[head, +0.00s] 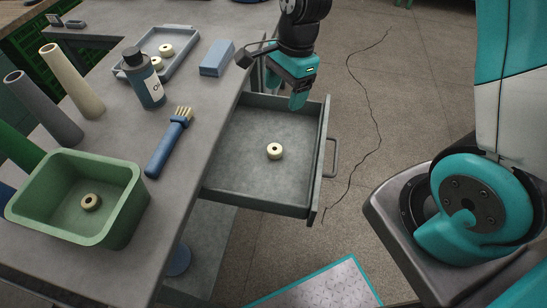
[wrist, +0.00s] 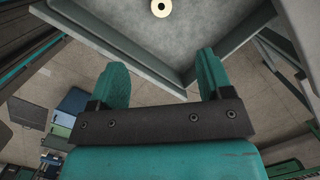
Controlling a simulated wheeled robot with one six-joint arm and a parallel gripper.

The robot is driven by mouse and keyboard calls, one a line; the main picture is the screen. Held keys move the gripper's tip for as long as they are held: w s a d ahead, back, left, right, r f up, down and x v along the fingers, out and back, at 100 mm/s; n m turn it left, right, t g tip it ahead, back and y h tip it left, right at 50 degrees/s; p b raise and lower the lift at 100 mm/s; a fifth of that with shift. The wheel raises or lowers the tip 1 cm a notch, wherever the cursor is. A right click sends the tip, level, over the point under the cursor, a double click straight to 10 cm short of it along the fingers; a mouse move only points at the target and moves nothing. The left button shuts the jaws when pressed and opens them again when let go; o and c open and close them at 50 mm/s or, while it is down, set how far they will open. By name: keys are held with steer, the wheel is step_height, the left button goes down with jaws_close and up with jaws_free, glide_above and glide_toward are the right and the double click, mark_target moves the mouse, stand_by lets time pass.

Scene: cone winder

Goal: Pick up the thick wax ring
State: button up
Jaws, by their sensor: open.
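A cream wax ring (head: 275,151) lies flat in the open drawer (head: 230,183), near its middle. It looks fairly thick, and it also shows at the top edge of the wrist view (wrist: 161,8). Similar rings lie in the green bin (head: 90,202) and in the grey tray (head: 184,71); exact thicknesses are hard to compare. My gripper (head: 298,97) is above the drawer's far right corner, beyond the drawer ring and apart from it. In the wrist view its two teal fingers (wrist: 161,78) are spread with nothing between them.
On the bench stand a dark bottle (head: 143,80), a blue block (head: 217,58), a blue-handled brush (head: 168,142) and several cones (head: 72,80). The drawer's walls and handle (head: 332,157) stick out over the floor. The drawer floor around the ring is clear.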

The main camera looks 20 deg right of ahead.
step_height(320, 180, down, 3)
steer(key=m, duration=0.2)
glide_above(275, 148)
steer(key=d, duration=0.1)
step_height(275, 148, down, 11)
steer(key=shift+w+r, duration=0.1)
steer(key=shift+w, duration=0.05)
steer(key=shift+a+f+p, duration=0.15)
steer(key=shift+f+p, duration=0.05)
steer(key=shift+f, duration=0.7)
steer(key=shift+a+f+p, duration=0.15)
steer(key=shift+a+f, duration=0.05)
steer(key=shift+f, duration=0.75)
steer(key=shift+a+f+p, duration=0.15)
steer(key=shift+f+p, duration=0.05)
steer(key=shift+f, duration=0.7)
steer(key=shift+c, duration=0.2)
steer(key=c, duration=1)
